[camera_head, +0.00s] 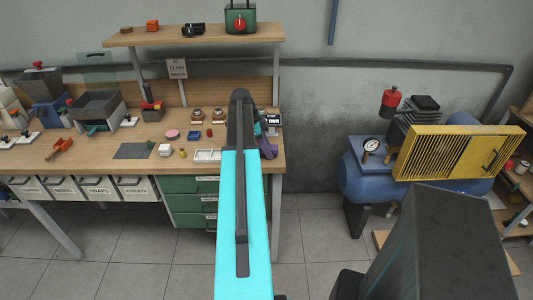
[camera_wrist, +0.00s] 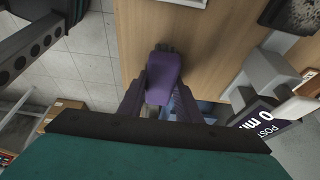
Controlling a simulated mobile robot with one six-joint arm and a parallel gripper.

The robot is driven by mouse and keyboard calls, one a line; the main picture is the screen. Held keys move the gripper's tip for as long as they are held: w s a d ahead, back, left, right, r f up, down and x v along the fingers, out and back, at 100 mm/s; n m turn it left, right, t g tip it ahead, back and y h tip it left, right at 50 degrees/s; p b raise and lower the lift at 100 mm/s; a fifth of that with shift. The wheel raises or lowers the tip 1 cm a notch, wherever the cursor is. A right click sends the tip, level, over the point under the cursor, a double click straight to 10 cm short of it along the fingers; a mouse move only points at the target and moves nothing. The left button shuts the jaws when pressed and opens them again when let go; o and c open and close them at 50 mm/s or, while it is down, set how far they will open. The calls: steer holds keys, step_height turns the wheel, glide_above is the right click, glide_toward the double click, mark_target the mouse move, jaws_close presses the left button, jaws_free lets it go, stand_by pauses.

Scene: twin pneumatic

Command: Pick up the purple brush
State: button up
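The purple brush (camera_wrist: 164,78) shows in the middle of the wrist view, with its dark end pointing up in the picture, against the wooden bench top. My gripper (camera_wrist: 162,92) has one finger on each side of the brush, with little or no gap visible. Whether the fingers press on it, I cannot tell. In the head view, a purple shape (camera_head: 268,149) shows at the bench's right end, beside my arm, which hides most of that spot. Whether the brush rests on the bench or is raised, I cannot tell.
The workbench (camera_head: 205,165) carries a white tray (camera_head: 207,155), several small parts and a dark mat (camera_head: 134,151) left of my arm. A shelf (camera_head: 200,37) stands above. A blue compressor (camera_head: 365,180) stands on the right. A lettered sign (camera_wrist: 262,118) is right of my gripper.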

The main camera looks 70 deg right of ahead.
mark_target(271, 147)
steer(key=shift+c, duration=1.4)
steer(key=shift+r, duration=0.1)
steer(key=shift+r, duration=0.25)
steer(key=shift+r+b, duration=0.6)
steer(key=shift+r, duration=0.95)
steer(key=s+a+r+b, duration=0.1)
steer(key=s+a+b, duration=0.1)
steer(key=s+a, duration=0.2)
steer(key=s+a+b, duration=0.1)
steer(key=s+a, duration=0.3)
steer(key=a, duration=0.5)
steer(key=shift+a+r+b, duration=0.35)
steer(key=shift+b, duration=0.05)
steer(key=shift+s, duration=0.1)
